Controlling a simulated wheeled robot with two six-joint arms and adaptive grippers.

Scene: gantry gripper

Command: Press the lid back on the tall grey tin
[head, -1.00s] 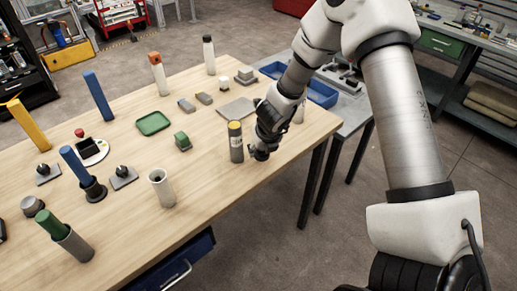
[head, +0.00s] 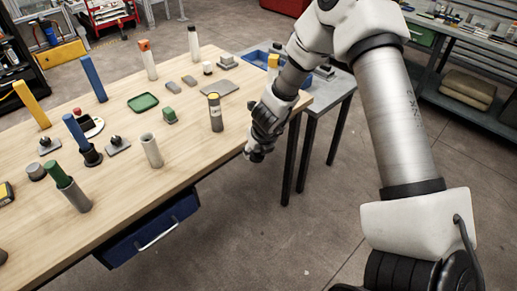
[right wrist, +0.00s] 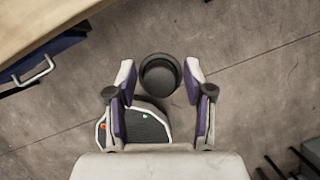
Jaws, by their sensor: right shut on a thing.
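My right gripper (head: 255,152) hangs just beyond the table's front right edge, over the floor. In the right wrist view its fingers (right wrist: 160,84) are shut on a dark round piece with a recessed face (right wrist: 160,75), which looks like the lid. The head view does not show this piece clearly. An upright, pale grey, hollow-topped cylinder (head: 151,150), which may be the tall grey tin, stands near the front edge, left of the gripper. A darker grey labelled cylinder with a yellow top (head: 215,112) stands closer to the gripper. My left gripper is not in view.
The wooden table (head: 180,176) also holds a green tray (head: 143,102), a green block (head: 170,116), blue and yellow upright bars, and a tilted grey tube with a green rod (head: 68,188). A blue drawer (head: 150,232) juts below the front edge.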

